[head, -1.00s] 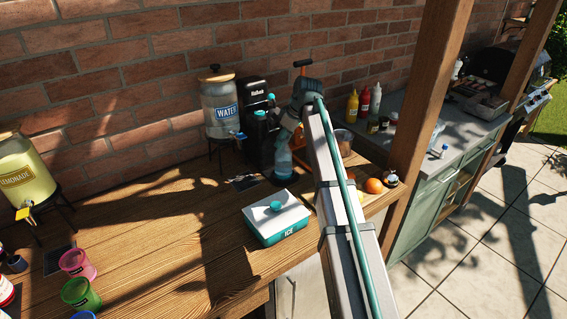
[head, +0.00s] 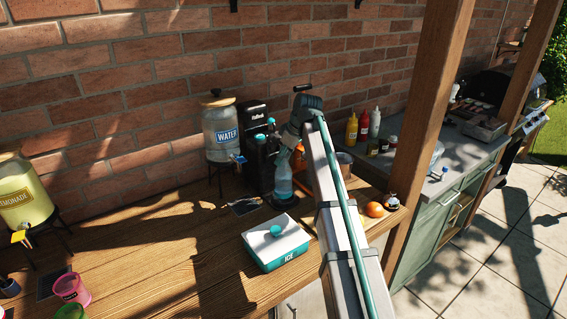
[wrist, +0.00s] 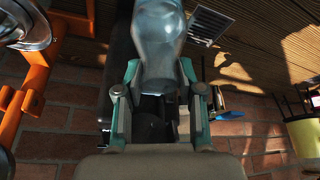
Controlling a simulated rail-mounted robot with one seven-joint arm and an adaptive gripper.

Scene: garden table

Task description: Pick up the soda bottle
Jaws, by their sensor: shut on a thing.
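The soda bottle (head: 283,182) is clear and pale blue. It is upright at the front of the black soda maker (head: 257,160), near its dark base; I cannot tell whether it touches that base. My gripper (head: 287,153) is at the bottle's upper part, partly hidden by my arm. In the wrist view the bottle (wrist: 160,42) lies between the two teal fingers of my gripper (wrist: 158,88), which are shut on it. The bottle's neck is in shadow there, and its far end is cut off by the picture's edge.
A water dispenser (head: 221,128) stands left of the soda maker. An ice box (head: 277,245) sits in front. An orange juicer (wrist: 40,75) is close beside my gripper in the wrist view. Oranges (head: 375,209) lie at the right. The wooden table (head: 160,245) is clear at centre left.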

